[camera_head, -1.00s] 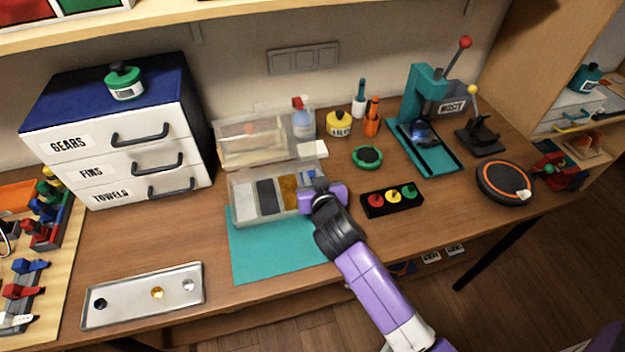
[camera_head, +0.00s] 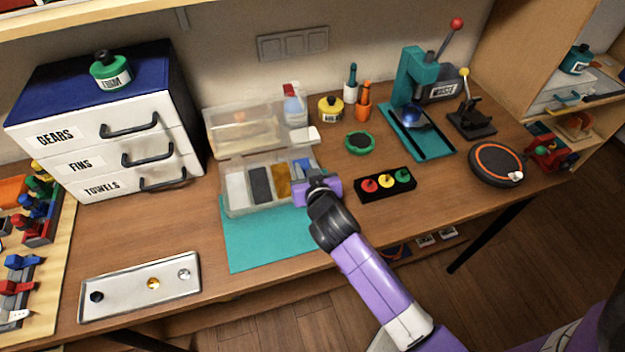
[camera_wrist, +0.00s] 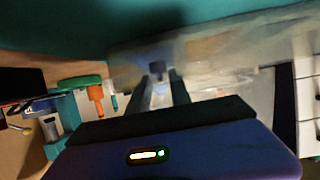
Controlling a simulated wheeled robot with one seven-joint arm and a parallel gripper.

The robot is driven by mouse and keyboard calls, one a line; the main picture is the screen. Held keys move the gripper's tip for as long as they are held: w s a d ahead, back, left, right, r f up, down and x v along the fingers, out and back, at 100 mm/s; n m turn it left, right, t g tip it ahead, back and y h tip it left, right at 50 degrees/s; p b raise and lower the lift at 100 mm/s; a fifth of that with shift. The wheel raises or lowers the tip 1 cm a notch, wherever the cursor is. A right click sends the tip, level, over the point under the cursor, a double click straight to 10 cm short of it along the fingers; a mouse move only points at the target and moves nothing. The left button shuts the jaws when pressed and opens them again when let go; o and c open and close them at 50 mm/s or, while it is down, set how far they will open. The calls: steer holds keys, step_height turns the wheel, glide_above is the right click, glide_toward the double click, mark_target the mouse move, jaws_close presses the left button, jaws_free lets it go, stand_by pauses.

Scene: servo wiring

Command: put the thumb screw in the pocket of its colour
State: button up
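A clear parts box (camera_head: 232,209) with its lid open stands at the middle of the bench. Its pockets show white (camera_head: 236,188), black (camera_head: 260,184), gold (camera_head: 281,180) and blue (camera_head: 301,168) bottoms. My gripper (camera_head: 308,180) is at the front right of the box, by the blue pocket, and hides part of it. In the wrist view my gripper (camera_wrist: 160,76) has its fingers close on a small dark, bluish thumb screw (camera_wrist: 157,67); blur hides its exact colour. A metal tray (camera_head: 125,292) at the front left holds black (camera_head: 96,297), gold (camera_head: 153,284) and silver (camera_head: 184,274) round pieces.
A teal mat (camera_head: 262,250) lies under and before the box. A black block with three coloured buttons (camera_head: 387,183) is right of my gripper. A green round piece (camera_head: 360,141), a teal press (camera_head: 415,95) and a drawer cabinet (camera_head: 100,130) stand around.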

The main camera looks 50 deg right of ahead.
steer(key=b+v, duration=0.1)
steer(key=v, duration=0.9)
steer(key=shift+s+a+r+b, duration=0.15)
steer(key=shift+s+a+b, duration=0.05)
steer(key=shift+s+b, duration=0.1)
steer(key=s+a+f+n+y, duration=0.1)
steer(key=s+a, duration=0.1)
steer(key=s+a+n+t+y, duration=0.1)
steer(key=s+a, duration=0.1)
steer(key=a, duration=0.1)
steer(key=s+a+f+n+y, duration=0.1)
steer(key=s+a, duration=0.1)
steer(key=a, duration=0.1)
steer(key=shift+s+a+f+t, duration=0.1)
steer(key=shift+s+f+t, duration=0.15)
steer(key=shift+f+t, duration=0.1)
steer(key=s+a+r+n+y, duration=0.1)
steer(key=s+a+r, duration=0.1)
steer(key=s, duration=0.3)
steer(key=s+a+r+n+t+y, duration=0.1)
steer(key=s+a+r+n+y, duration=0.1)
steer(key=s, duration=0.3)
steer(key=s+a+r+n+t+y, duration=0.1)
steer(key=s+a+r+y, duration=0.1)
steer(key=s, duration=0.4)
step_height(320, 180, up, 3)
steer(key=shift+a+f, duration=0.25)
steer(key=shift+a, duration=0.55)
